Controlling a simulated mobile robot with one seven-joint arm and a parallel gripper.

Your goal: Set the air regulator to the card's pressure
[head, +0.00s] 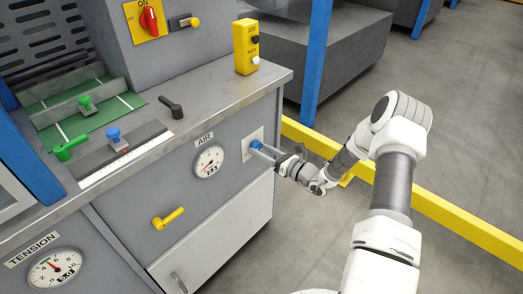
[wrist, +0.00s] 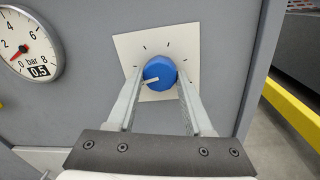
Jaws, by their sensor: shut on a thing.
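The air regulator's blue knob (wrist: 159,73) sits on a white square plate (wrist: 187,34) with tick marks, on the grey front panel. Its white pointer line points left and slightly down in the wrist view. My gripper (wrist: 158,82) is shut on the knob, one finger on each side. In the head view the knob (head: 255,145) shows at the end of my gripper (head: 262,149). The AIR gauge (head: 209,161) is left of the knob. In the wrist view the gauge (wrist: 30,45) has a red needle near the low end and a 0.5 readout in bar. I see no pressure card that I can read.
A yellow lever (head: 168,218) sticks out below the gauge. A TENSION gauge (head: 54,268) is at lower left. A yellow jog box (head: 246,47) stands on the worktop above. A yellow floor rail (head: 440,203) runs at the right, behind my arm.

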